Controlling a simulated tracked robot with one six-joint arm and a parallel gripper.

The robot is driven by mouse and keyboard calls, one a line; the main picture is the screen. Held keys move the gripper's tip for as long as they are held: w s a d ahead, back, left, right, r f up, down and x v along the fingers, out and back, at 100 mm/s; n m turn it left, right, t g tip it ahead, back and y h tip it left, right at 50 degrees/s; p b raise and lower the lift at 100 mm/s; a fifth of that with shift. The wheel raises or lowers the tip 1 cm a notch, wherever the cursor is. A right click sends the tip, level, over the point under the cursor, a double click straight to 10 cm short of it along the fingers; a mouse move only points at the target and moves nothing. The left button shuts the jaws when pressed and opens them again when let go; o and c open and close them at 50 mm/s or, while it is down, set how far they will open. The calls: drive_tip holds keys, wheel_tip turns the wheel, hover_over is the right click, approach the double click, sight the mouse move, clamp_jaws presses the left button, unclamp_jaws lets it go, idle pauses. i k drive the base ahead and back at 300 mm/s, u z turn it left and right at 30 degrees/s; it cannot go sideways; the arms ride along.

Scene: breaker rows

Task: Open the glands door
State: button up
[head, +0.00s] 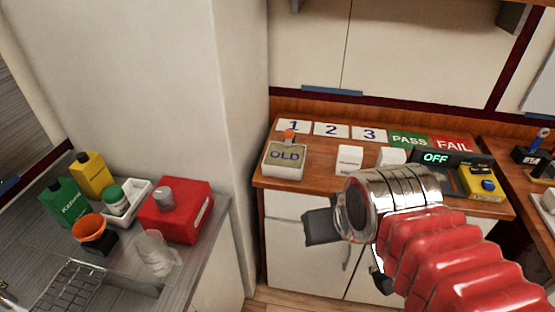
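No door in the head view carries a readable "glands" label, so I cannot tell which one it is. Pale upper cabinet doors (400,52) hang above the wooden counter, with blue strips along their bottom edges; they look shut. White lower cabinet fronts (291,253) sit under the counter and also look shut; one has an upright metal handle (347,256). My gripper (322,226) is in front of the lower cabinets, below the counter top, with a dark grey finger block showing. My chrome wrist and red sleeve hide the rest of the gripper and the cabinet fronts behind it.
The wooden counter (268,184) holds an "OLD" box (285,160), number cards, PASS and FAIL cards, an "OFF" display (436,158) and a yellow device (481,184). Left, a grey worktop holds bottles and a red box (178,218). A white pillar (228,120) stands between.

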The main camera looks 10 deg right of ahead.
sight(327, 269)
drive_tip(key=u, duration=0.7)
drive_tip(key=k, duration=1.95)
drive_tip(key=z, duration=0.4)
drive_tip(key=i, duration=1)
